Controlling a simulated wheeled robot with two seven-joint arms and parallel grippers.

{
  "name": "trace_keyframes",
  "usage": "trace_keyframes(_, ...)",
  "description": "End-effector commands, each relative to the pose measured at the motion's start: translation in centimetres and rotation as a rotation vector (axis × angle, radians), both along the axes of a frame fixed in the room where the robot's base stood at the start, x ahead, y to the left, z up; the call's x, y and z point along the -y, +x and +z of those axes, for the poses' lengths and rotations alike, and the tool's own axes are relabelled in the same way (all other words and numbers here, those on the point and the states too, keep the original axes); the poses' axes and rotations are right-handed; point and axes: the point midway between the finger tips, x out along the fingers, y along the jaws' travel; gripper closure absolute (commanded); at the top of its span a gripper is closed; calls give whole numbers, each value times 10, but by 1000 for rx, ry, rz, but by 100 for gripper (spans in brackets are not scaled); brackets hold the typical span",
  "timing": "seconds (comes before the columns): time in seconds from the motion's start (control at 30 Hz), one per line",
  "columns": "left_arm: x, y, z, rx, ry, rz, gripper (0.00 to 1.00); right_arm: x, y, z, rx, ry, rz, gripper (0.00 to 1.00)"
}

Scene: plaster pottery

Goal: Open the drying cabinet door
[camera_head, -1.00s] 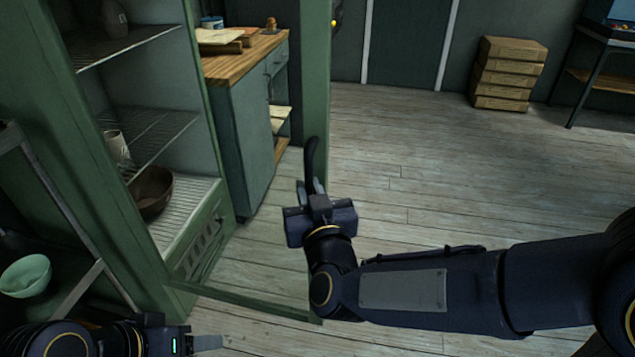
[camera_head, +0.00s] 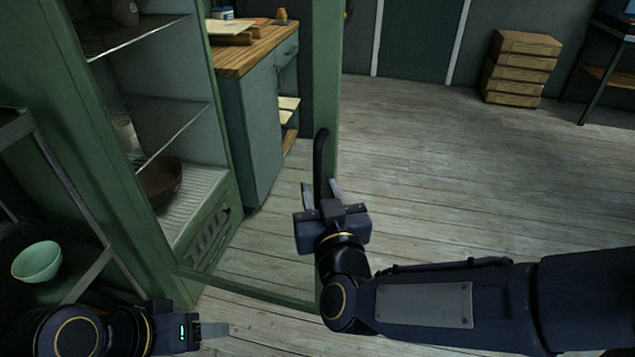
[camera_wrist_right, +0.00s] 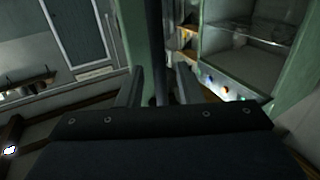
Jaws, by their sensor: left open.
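The drying cabinet (camera_head: 118,215) stands at the left with its green frame and wire shelves. Its green-framed door (camera_head: 328,90) stands swung out, and its bottom rail (camera_head: 250,291) runs above the floor. I see the cabinet inside and the counter behind through the opening. A dark curved handle (camera_head: 321,158) is on the door's outer edge. My right gripper (camera_head: 321,190) is at the lower part of the handle, fingers apart, one on each side of it. In the right wrist view a dark bar passes between the fingers (camera_wrist_right: 155,85). My left gripper (camera_head: 222,330) is open, low in front of the cabinet, apart from the door.
A brown bowl (camera_head: 160,182) sits in the cabinet. A green bowl (camera_head: 38,261) is on a rack at the left. A wood-topped counter (camera_head: 240,62) stands behind the door. Stacked boxes (camera_head: 520,70) are at the back right. The floor (camera_head: 430,170) on the right is clear.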

Motion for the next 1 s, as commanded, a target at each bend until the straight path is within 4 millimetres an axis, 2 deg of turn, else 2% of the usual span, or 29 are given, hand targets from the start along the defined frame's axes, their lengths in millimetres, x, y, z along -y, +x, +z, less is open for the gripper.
trace_keyframes(0.1, 0, 0, 2, 0, 0, 0, 42, 5, -22, 2, 1, 1, 4, 68)
trace_keyframes(0.33, 0, 0, 4, 0, 0, 0, 42, 13, -46, 1, 1, -1, 2, 68)
trace_keyframes(0.87, 0, 0, 4, 0, 0, 0, 42, 14, -48, 0, -2, 2, 2, 68)
trace_keyframes(1.0, 0, 0, 4, 0, 0, 0, 42, 25, -42, 1, -56, 46, 30, 68)
